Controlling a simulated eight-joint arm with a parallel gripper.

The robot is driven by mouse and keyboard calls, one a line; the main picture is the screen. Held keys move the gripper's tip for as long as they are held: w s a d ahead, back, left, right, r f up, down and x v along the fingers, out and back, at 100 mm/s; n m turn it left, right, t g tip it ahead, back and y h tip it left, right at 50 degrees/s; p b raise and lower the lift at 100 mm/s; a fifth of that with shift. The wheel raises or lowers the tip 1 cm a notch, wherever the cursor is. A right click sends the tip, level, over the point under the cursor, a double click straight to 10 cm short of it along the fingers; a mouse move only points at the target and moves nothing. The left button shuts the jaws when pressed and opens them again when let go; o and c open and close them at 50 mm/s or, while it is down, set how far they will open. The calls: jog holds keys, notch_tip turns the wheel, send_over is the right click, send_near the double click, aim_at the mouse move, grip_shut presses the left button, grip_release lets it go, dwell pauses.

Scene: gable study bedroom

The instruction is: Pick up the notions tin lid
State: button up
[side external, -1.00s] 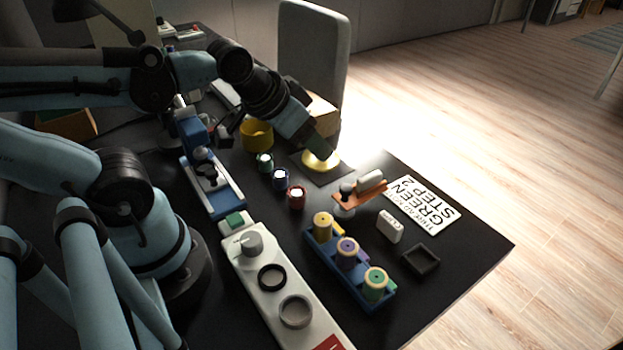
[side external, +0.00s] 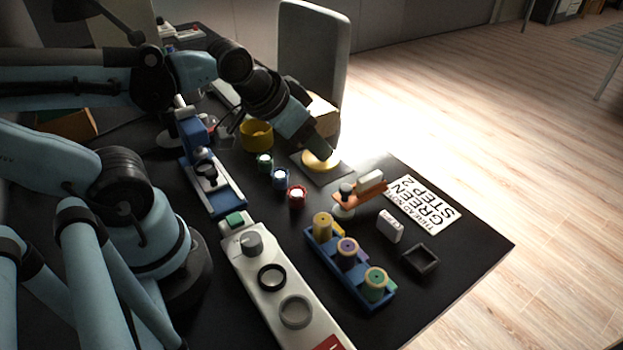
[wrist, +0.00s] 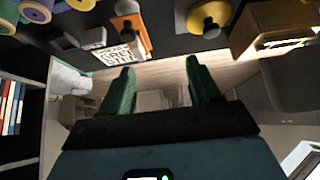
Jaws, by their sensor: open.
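Three small jars (side external: 280,179) stand left of the mat. An orange stand (side external: 360,192), a blue spool rack (side external: 334,266), a small white box (side external: 390,226) and a printed card (side external: 420,206) lie nearer. A wooden box (side external: 321,113) is behind my gripper.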

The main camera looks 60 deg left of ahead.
dwell(0.4)
jog(key=o, duration=0.7)
jog(key=w+a+f+m+g+h, duration=0.1)
jog(key=w+a+m, duration=0.15)
jog(key=a, duration=0.35)
jog(key=w+a+f+m+g, duration=0.1)
jog(key=w+a+g, duration=0.15)
jog(key=a, duration=0.25)
jog(key=shift+t, duration=0.25)
jog(key=shift+w+x, duration=0.2)
jog(key=shift+x, duration=2.85)
jog(key=shift+w+x, duration=0.15)
jog(key=shift+x, duration=2.9)
